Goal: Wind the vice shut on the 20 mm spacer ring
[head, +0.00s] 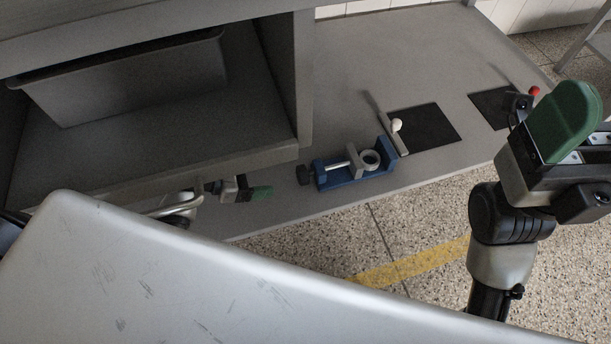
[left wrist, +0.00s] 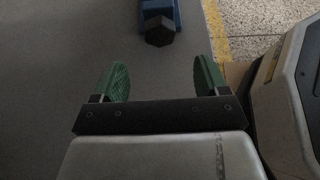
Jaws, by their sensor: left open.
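The blue vice (head: 352,179) lies on the grey bench in the head view, with a grey sliding jaw (head: 354,160), a screw and a black handle knob (head: 304,175) at its left end. The pale spacer ring (head: 370,160) sits between the sliding jaw and the blue end jaw; I cannot tell whether both touch it. My left gripper (head: 257,192) is open and empty, left of the knob and apart from it. In the left wrist view, the knob (left wrist: 159,31) lies ahead, between and beyond the green fingers (left wrist: 162,80). My right gripper (head: 566,118) is raised at the right, its opening unclear.
A dark mat (head: 426,127) with a white-knobbed bar (head: 397,126) lies behind the vice. Another dark mat (head: 492,106) and a red knob (head: 535,91) are farther right. A shelf (head: 200,165) holding a grey bin (head: 140,80) stands at left. The bench's front edge runs close to the vice.

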